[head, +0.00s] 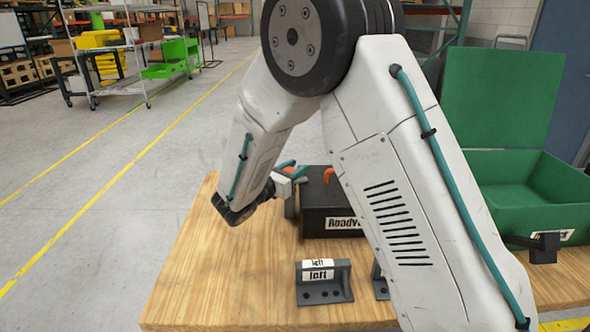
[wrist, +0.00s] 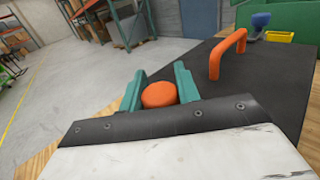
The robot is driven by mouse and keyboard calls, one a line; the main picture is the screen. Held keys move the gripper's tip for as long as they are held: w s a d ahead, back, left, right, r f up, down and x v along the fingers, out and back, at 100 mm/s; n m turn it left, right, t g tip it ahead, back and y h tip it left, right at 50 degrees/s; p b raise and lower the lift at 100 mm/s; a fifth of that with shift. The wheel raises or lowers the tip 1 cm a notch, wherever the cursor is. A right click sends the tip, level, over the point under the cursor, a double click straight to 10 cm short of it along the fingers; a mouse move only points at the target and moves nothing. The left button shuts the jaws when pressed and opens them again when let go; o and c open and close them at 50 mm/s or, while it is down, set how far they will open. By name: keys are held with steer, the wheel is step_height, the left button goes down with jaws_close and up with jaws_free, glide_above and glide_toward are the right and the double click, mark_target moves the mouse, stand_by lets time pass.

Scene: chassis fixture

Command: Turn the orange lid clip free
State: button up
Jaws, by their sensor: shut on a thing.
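The orange lid clip (wrist: 159,95) shows as a rounded orange piece between the teal fingers of my gripper (wrist: 160,84) in the wrist view. My gripper is shut on it at the edge of the black box (wrist: 225,95). In the head view my gripper (head: 288,172) is at the box's left end, with a bit of orange at the fingers. The box (head: 316,208) stands on the wooden table and has a label, partly covered by my arm. An orange handle (wrist: 228,53) stands on its top. The clip's lower part is hidden.
A grey bracket labelled "left" (head: 323,287) stands in front of the box; a second bracket (head: 379,283) is mostly hidden by my arm. A green open case (head: 530,188) stands at the right. The table's left part (head: 215,270) is clear.

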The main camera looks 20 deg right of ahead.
steer(key=n+t+y, duration=0.4)
steer(key=t, duration=0.1)
steer(key=shift+w+a+n+y, duration=0.2)
steer(key=shift+w+n+y, duration=0.1)
steer(key=shift+y, duration=0.1)
steer(key=shift+w+a+n+t+y, duration=0.1)
steer(key=shift+a+n+t+y, duration=0.1)
steer(key=shift+n+t+y, duration=1.1)
steer(key=shift+w+a+n+t+y, duration=0.15)
steer(key=shift+n+t+y, duration=0.25)
steer(key=shift+n+y, duration=0.95)
steer(key=shift+s+a+m+y, duration=0.1)
steer(key=shift+m+y, duration=0.25)
steer(key=shift+y, duration=0.2)
steer(key=o, duration=1)
steer(key=v, duration=0.7)
steer(key=shift+s, duration=0.4)
